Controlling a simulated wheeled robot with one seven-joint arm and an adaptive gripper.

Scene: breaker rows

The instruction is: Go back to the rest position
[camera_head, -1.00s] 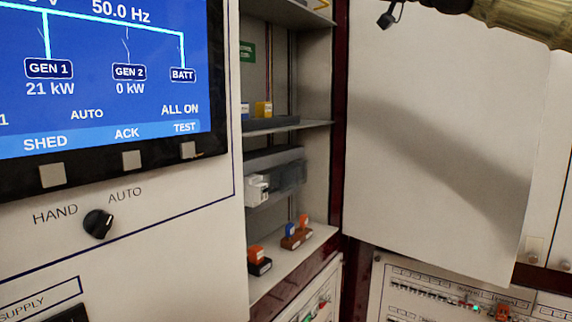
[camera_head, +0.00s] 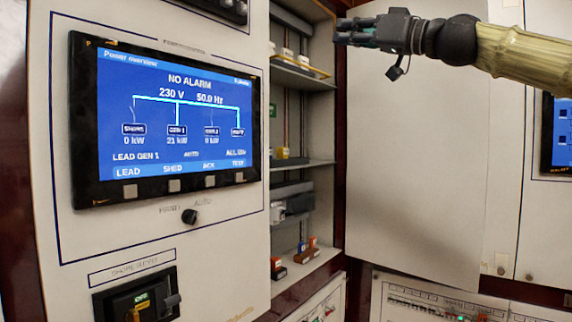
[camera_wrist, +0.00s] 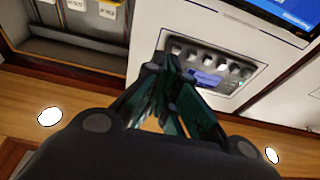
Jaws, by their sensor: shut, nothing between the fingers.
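My gripper (camera_head: 340,33) shows at the upper right in the head view, at the end of my arm that comes in from the right edge. It is shut and empty, pointing left, in front of the top of the open shelf bay. In the wrist view my gripper's fingers (camera_wrist: 170,95) meet in the middle, with nothing between them.
A panel screen (camera_head: 165,120) reads "NO ALARM", with a HAND/AUTO knob (camera_head: 189,216) below it. The wrist view shows a button strip (camera_wrist: 205,72).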

